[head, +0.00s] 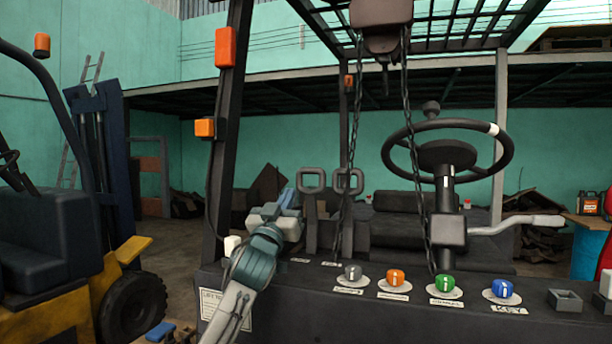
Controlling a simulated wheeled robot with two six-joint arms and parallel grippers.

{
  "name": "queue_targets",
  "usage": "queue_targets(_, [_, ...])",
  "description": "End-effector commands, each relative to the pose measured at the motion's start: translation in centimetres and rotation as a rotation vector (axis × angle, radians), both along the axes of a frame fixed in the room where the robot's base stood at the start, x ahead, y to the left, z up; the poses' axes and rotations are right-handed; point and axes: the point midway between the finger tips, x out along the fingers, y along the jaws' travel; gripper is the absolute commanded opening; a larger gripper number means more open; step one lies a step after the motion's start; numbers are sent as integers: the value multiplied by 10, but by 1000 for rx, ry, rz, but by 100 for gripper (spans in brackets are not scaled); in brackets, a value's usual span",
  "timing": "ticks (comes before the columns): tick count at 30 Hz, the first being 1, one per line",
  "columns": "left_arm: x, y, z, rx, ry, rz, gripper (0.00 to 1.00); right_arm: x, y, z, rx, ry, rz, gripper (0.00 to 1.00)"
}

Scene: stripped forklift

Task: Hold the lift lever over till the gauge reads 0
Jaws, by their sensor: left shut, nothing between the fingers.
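Two dark levers with loop handles stand behind the dash: a left loop-handled lever (311,181) and a right loop-handled lever (348,182). I cannot read which one is the lift lever. My left gripper (286,199) is shut and empty, its fingertips just left of the left loop handle. I cannot tell whether they touch it. Both levers look about upright. No gauge face with a readable value shows in the head view. My right gripper is not in view.
The dash (460,318) carries a grey knob (352,272), an orange knob (395,278), a green knob (445,284) and a blue knob (502,289). The steering wheel (447,150) is on the right. A dark post (228,110) rises at left.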

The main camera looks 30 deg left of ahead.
Motion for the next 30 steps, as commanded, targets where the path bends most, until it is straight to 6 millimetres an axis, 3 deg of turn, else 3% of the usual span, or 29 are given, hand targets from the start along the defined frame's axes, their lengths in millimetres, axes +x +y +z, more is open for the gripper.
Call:
queue_targets(5, [11,3,12,-4,1,0,0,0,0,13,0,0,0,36])
queue_targets(19, [84,20,64,-3,2,0,0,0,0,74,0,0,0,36])
queue_targets(24, [107,26,53,-1,2,1,0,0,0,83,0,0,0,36])
queue_targets(30, [118,28,49,-1,1,1,0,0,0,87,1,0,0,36])
